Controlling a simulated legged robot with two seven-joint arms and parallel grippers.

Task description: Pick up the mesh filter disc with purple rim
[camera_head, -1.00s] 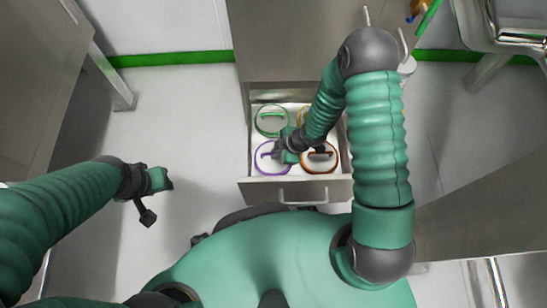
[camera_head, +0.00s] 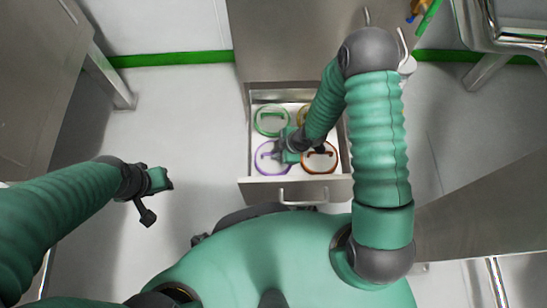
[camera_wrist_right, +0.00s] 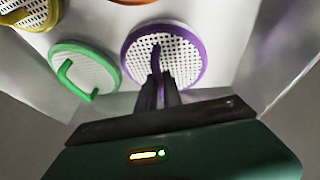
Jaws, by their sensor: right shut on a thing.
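The mesh filter disc with purple rim (camera_head: 266,157) is in the front left of the open drawer (camera_head: 262,191). In the right wrist view the purple-rimmed disc (camera_wrist_right: 187,45) shows its white perforated mesh and a purple handle at its middle. My right gripper (camera_head: 281,155) reaches into the drawer from the right; in the right wrist view its dark fingers (camera_wrist_right: 160,78) are shut on the purple handle. I cannot tell whether the disc is clear of the drawer floor. My left gripper (camera_head: 168,179) is out over the floor at the left, away from the drawer; its jaws are too small to read.
A green-rimmed disc (camera_head: 271,120) lies behind the purple one, an orange-rimmed disc (camera_head: 320,158) to its right, and a yellow-rimmed disc (camera_wrist_right: 33,14) farther off. The drawer walls stand close around them. Bare floor (camera_head: 185,120) lies left of the drawer.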

